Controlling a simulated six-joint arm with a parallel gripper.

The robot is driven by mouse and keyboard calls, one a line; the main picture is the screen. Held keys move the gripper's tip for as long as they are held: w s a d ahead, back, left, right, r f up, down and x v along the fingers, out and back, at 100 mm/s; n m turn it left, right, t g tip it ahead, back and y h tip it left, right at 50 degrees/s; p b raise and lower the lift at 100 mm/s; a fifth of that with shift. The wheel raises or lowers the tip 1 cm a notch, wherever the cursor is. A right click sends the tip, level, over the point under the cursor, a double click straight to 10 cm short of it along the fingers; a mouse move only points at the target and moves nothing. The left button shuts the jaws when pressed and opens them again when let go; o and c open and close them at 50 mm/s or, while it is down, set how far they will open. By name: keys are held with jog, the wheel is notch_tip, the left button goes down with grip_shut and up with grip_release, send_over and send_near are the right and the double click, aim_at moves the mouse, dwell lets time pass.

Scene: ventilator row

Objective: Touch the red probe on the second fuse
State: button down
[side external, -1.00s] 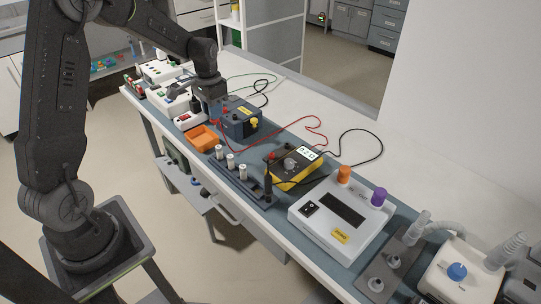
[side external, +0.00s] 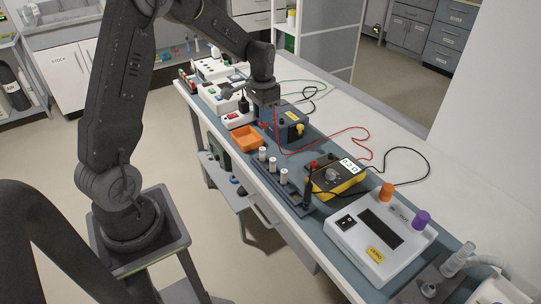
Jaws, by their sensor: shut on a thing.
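My gripper (side external: 267,113) is above the bench, just left of the dark blue box and behind the orange tray. It is shut on the red probe (side external: 263,126), which shows only as a small red part below the jaws. A red lead runs from there to the yellow multimeter (side external: 336,179). Several white fuses stand upright in a row on a dark holder, nearer the camera than the gripper; the middle one (side external: 272,164) is the second. The gripper is apart from the fuses. A black probe (side external: 308,190) stands upright at the holder's right end.
The orange tray (side external: 247,138) lies between gripper and fuses. A white device (side external: 380,238) with orange and purple knobs stands at right. Red and black leads loop over the clear back bench.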

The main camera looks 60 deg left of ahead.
send_over(273, 159)
jog(key=shift+d+f, duration=0.1)
jog(key=shift+f, duration=2.65)
jog(key=shift+f, duration=0.5)
notch_tip(273, 159, up, 7)
dwell(0.5)
